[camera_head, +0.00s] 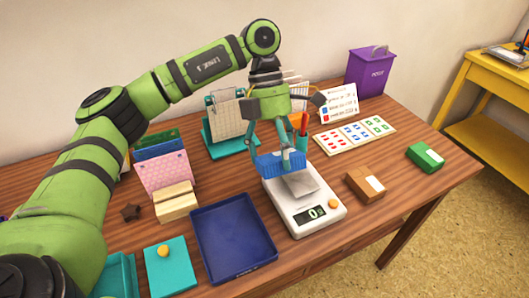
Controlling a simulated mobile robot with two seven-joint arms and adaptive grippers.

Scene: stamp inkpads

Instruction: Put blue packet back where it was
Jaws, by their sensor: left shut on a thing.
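My left gripper (279,150) reaches down from above and is shut on the blue packet (270,166). The packet is above the back part of the white scale (305,214), and the gripper fingers hide part of it. The scale's grey pan (299,185) looks empty and its display (311,214) reads 0. A brown packet (361,185) and a green packet (425,157) lie on the table to the right of the scale. My right gripper is not in view.
A dark blue tray (233,236) lies left of the scale. A card with coloured marks (354,135) lies behind the brown packet, and a purple bin (369,73) stands at the back. Table is clear between the brown and green packets.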

